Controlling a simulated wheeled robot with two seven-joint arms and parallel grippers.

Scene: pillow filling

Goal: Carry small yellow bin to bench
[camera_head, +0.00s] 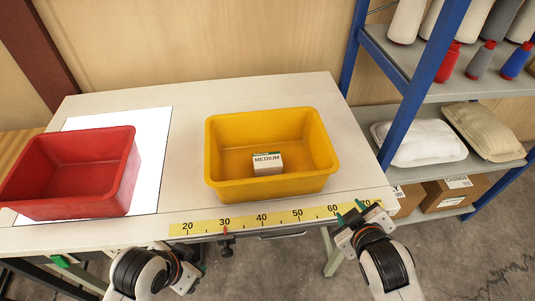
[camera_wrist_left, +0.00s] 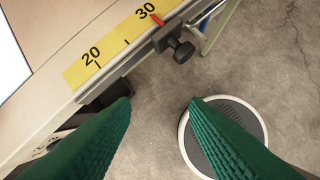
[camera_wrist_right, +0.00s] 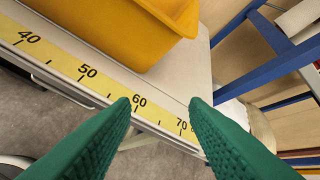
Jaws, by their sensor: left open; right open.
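The yellow bin (camera_head: 222,165) stands upright on the bench (camera_head: 190,110), right of its middle, and holds a small white box labelled MEDIUM (camera_head: 268,163). The bin's lower corner also shows at the top of the right wrist view (camera_wrist_right: 135,35). My right gripper (camera_head: 358,213) is open and empty by the bench's front right edge, in front of and to the right of the bin, not touching it. My left gripper (camera_wrist_left: 160,105) is open and empty off the bench's front edge; its fingers show in the left wrist view and are not clear in the head view.
A red bin (camera_head: 125,175) stands on a white sheet (camera_head: 152,150) at the bench's left. A yellow ruler (camera_head: 280,219) with a dark clamp (camera_head: 226,246) runs along the front edge. A blue-post shelf (camera_head: 440,60) with spools, bags and cartons stands at right.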

